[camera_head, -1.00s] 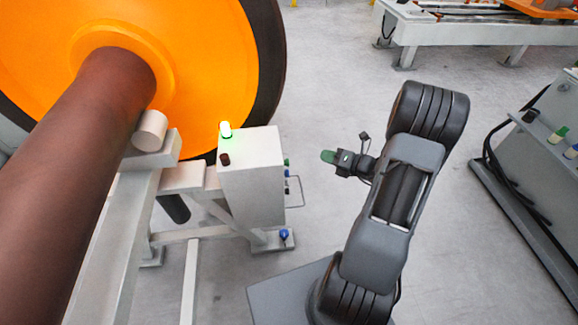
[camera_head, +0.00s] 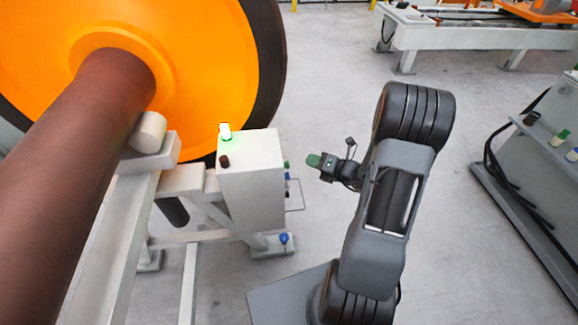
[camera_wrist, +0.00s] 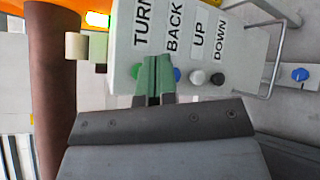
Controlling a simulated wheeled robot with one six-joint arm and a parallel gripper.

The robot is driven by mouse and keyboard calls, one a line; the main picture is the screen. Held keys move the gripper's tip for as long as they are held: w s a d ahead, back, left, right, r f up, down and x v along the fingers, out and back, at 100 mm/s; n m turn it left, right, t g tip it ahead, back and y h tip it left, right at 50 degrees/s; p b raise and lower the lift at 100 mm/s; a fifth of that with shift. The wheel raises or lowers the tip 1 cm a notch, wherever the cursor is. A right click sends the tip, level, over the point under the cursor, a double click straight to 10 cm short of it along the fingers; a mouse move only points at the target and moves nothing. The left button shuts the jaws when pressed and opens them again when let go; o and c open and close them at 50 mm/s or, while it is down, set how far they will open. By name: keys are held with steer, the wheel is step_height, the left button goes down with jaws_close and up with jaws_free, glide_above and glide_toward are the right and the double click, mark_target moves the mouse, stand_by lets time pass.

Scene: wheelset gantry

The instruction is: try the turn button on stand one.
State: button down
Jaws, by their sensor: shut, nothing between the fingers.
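The control box (camera_head: 252,185) stands on the wheelset stand, with its buttons on its right side in the head view. In the wrist view its face (camera_wrist: 185,20) carries the labels TURN, BACK, UP and DOWN. The green button (camera_wrist: 137,70) lies by TURN, partly hidden by my fingers. The blue button (camera_wrist: 177,74) lies by BACK, the white button (camera_wrist: 197,77) by UP and the black button (camera_wrist: 218,79) by DOWN. My gripper (camera_head: 313,160) is shut and empty, apart from the box to its right. In the wrist view its green fingertips (camera_wrist: 155,60) appear between the green and blue buttons.
A lit green lamp (camera_head: 225,131) and a dark red knob (camera_head: 224,161) sit on the box top. A wire guard (camera_head: 297,195) juts out below the buttons. The brown axle (camera_head: 75,165) and orange wheel (camera_head: 200,70) are left. Another console (camera_head: 545,165) stands right.

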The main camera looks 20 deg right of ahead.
steer(key=shift+w+a, duration=0.2)
steer(key=shift+a, duration=0.7)
steer(key=shift+w+a, duration=0.15)
steer(key=shift+a, duration=0.7)
steer(key=shift+a, duration=0.1)
stand_by(0.8)
steer(key=shift+a, duration=0.3)
steer(key=shift+w+a, duration=0.15)
steer(key=shift+a, duration=0.35)
stand_by(0.7)
steer(key=shift+d, duration=0.2)
stand_by(1.1)
steer(key=shift+s+d+p, duration=0.2)
steer(key=shift+d+p, duration=0.2)
steer(key=shift+d, duration=0.3)
steer(key=shift+s+d+p, duration=0.25)
steer(key=shift+d+p, duration=0.05)
steer(key=shift+d, duration=0.95)
steer(key=shift+s+d+p, duration=0.2)
steer(key=shift+d+p, duration=0.05)
steer(key=shift+d, duration=1)
